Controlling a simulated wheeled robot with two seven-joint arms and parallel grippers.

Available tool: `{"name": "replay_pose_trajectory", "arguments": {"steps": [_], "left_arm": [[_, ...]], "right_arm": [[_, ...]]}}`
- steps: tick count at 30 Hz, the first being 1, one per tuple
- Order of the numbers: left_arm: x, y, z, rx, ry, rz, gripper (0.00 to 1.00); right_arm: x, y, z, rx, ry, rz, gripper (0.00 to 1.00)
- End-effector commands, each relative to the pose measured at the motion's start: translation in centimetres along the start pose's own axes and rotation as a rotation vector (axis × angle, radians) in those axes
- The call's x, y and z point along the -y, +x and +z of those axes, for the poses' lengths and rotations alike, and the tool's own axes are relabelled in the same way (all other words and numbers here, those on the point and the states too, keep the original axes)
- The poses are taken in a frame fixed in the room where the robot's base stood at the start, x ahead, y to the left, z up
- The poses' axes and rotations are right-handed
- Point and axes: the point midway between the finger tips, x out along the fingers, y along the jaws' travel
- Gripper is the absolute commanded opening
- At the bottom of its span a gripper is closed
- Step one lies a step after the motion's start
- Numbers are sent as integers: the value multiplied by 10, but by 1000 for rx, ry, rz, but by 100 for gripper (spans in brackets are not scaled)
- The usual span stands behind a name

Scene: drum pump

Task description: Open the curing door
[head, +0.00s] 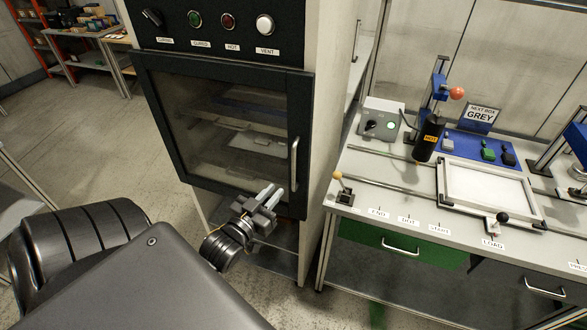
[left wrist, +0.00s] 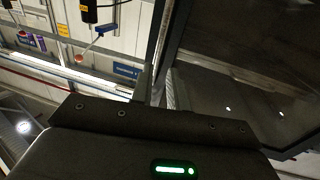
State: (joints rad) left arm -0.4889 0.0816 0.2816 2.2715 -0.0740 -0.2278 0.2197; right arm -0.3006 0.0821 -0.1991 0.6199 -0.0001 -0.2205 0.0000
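The curing door (head: 225,125) is a dark-framed glass door on the tall cabinet, and it looks closed. Its light vertical handle (head: 294,163) is on the right side of the frame. My left gripper (head: 272,192) is in front of the door's lower right part, below and left of the handle and apart from it. Its two fingers look close together, and I cannot make out the gap between them. In the left wrist view a dark glass panel (left wrist: 245,85), likely the door, fills the right side; no fingertips show there. My right gripper is not in view.
Open floor (head: 90,140) lies to the left.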

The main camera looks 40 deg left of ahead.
Motion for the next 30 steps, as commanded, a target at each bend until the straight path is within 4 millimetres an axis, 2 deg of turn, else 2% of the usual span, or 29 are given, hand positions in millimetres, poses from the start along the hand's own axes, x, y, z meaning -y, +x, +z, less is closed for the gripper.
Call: {"name": "replay_pose_trajectory", "arguments": {"steps": [5, 12, 18, 24, 30], "left_arm": [[0, 16, 2, -2, 0, 1, 17], [-1, 61, 3, -3, 0, 2, 17], [-1, 92, 3, -1, 0, 1, 17], [-1, 106, 2, 1, 0, 0, 17], [-1, 108, 2, 2, 0, 1, 17]], "right_arm": [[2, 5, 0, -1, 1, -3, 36], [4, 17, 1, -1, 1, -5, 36], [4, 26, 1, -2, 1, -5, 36], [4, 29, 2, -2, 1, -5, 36], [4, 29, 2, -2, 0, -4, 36]]}}
